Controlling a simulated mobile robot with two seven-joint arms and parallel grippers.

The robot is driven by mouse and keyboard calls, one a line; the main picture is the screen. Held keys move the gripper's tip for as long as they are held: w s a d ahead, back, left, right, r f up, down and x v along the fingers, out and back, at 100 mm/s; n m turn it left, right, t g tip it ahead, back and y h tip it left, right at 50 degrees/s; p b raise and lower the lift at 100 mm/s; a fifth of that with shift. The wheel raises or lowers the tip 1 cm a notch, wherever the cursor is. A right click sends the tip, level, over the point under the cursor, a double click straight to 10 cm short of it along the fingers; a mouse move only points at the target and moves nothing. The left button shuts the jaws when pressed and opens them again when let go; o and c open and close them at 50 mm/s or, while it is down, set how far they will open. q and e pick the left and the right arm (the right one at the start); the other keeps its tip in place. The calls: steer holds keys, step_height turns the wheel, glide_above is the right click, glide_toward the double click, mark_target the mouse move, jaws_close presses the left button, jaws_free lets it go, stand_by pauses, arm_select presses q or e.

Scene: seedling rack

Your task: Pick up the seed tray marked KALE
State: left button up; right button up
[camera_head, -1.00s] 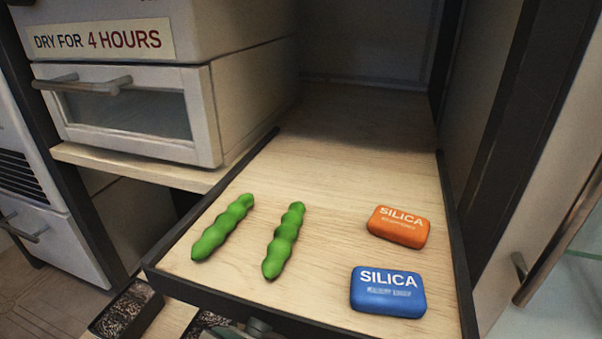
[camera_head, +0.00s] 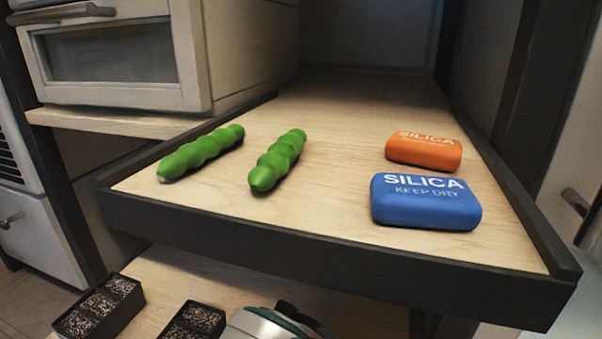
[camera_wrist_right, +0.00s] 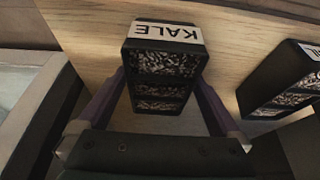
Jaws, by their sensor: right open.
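The KALE seed tray (camera_wrist_right: 161,72) is in the right wrist view, a black tray with dark speckled cells. Its white label reads KALE upside down there. My right gripper (camera_wrist_right: 161,92) is open, with one finger on each side of the tray. I cannot tell if the fingers touch it. In the head view two black trays stand on the lower shelf, one at left (camera_head: 100,305) and one nearer the middle (camera_head: 195,320), cut by the bottom edge. No label shows there, so I cannot tell which is KALE. My left gripper is not in view.
A second tray (camera_wrist_right: 275,80) with a partly cut label stands right of KALE in the right wrist view. Above the lower shelf (camera_head: 185,270), an upper shelf (camera_head: 330,150) with a dark rim holds two green pods (camera_head: 277,160), an orange silica pack (camera_head: 424,152) and a blue one (camera_head: 425,203).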

steer(key=c, duration=1.3)
